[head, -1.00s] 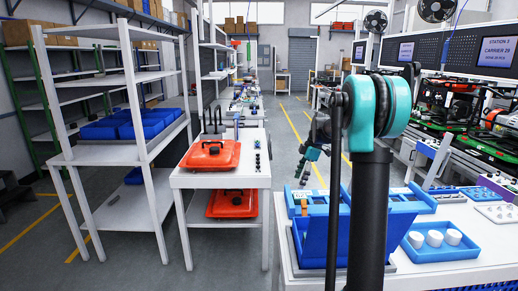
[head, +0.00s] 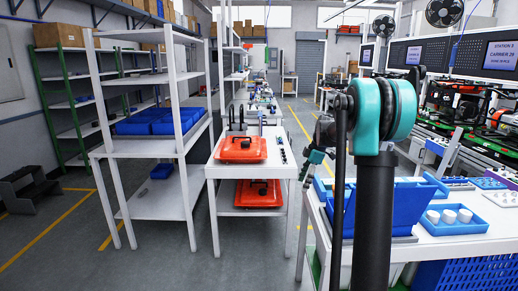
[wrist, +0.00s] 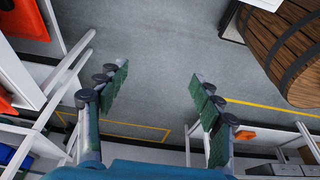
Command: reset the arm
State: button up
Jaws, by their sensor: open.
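My gripper (wrist: 158,112) is open in the wrist view, its two green-padded fingers wide apart with only grey floor between them. In the head view my gripper (head: 311,160) shows small and dark, partly hidden behind my arm, in the aisle between the cart and the right table. Nothing is held.
A white cart (head: 283,171) with orange lidded cases (head: 242,149) stands left of the aisle, beside a shelf rack (head: 160,207) with blue bins (head: 160,121). The right table (head: 470,239) holds a blue tray (head: 456,228) with white cups. A wooden barrel (wrist: 290,50) shows in the wrist view. The aisle floor looks clear.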

jog(key=s+f+m+t+h, duration=0.1)
jog(key=s+f+m, duration=0.3)
jog(key=s, duration=0.7)
jog(key=s+f+m+t+h, duration=0.1)
jog(key=s+f+m, duration=0.3)
jog(key=s+m, duration=0.4)
jog(key=s+f+m+t+h, duration=0.1)
jog(key=s+f+m, duration=0.4)
jog(key=s, duration=1)
jog(key=shift+s+d+m+t, duration=0.4)
jog(key=shift+m+t, duration=0.1)
jog(key=shift+t, duration=0.1)
jog(key=shift+c, duration=0.3)
